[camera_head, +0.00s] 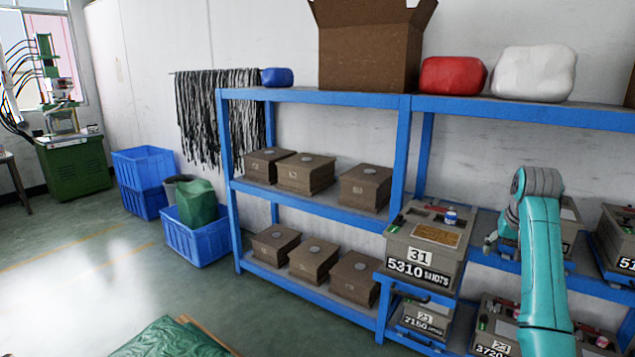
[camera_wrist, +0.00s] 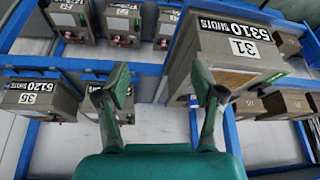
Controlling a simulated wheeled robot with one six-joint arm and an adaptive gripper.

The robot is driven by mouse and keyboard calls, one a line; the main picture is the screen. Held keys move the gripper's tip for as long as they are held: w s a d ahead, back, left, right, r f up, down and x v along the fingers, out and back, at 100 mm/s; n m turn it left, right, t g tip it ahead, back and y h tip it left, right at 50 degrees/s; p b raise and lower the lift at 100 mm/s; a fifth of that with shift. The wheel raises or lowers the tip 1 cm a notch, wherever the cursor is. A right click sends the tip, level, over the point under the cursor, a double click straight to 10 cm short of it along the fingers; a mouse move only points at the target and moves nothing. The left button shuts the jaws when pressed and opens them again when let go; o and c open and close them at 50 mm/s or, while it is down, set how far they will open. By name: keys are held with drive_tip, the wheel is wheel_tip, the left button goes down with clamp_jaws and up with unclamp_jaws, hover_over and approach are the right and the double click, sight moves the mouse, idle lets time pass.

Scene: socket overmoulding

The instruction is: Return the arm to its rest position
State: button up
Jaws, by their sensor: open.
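My teal arm (camera_head: 542,265) reaches up at the right of the head view, in front of the blue shelf rack (camera_head: 403,150). In the wrist view my gripper (camera_wrist: 161,92) is open, with its two fingers spread and nothing between them. In the head view the gripper is mostly hidden behind the arm; a small grey part shows at its left. A grey-brown mould block marked 31 and 5310 SHOTS (camera_head: 425,245) sits on the middle shelf, left of the arm. It also shows in the wrist view (camera_wrist: 222,55), close to the right finger but apparently apart from it.
More mould blocks (camera_head: 505,325) stand on shelves around the arm. Several brown boxes (camera_head: 305,173) fill the left bay. A cardboard box (camera_head: 368,45), a red bundle (camera_head: 452,75) and a white bundle (camera_head: 534,73) lie on top. Blue crates (camera_head: 198,240) stand on the floor; the left floor is open.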

drive_tip(key=s+a+f+t, duration=0.1)
drive_tip(key=a+f, duration=0.2)
drive_tip(key=f, duration=0.5)
drive_tip(key=s+a+f+n, duration=0.1)
drive_tip(key=s+a+f, duration=0.1)
drive_tip(key=f, duration=0.6)
drive_tip(key=s+a+f+t, duration=0.1)
drive_tip(key=a+f, duration=0.2)
drive_tip(key=f, duration=0.5)
drive_tip(key=s+a+f+n+t, duration=0.1)
drive_tip(key=s+a+f, duration=0.4)
drive_tip(key=s+f, duration=0.35)
drive_tip(key=s+a+f+t, duration=0.2)
drive_tip(key=s+a+f, duration=0.2)
drive_tip(key=s+f, duration=0.45)
drive_tip(key=s+a+r+n+t, duration=0.1)
drive_tip(key=s+a, duration=0.3)
drive_tip(key=s, duration=0.9)
drive_tip(key=s+a+r+t, duration=0.15)
drive_tip(key=s+a, duration=0.25)
drive_tip(key=s, duration=0.9)
drive_tip(key=s+a+r+n+t+y, duration=0.1)
drive_tip(key=s+a+r+t, duration=0.2)
drive_tip(key=s+r, duration=1.4)
drive_tip(key=shift+y, duration=0.4)
drive_tip(key=shift+s, duration=0.1)
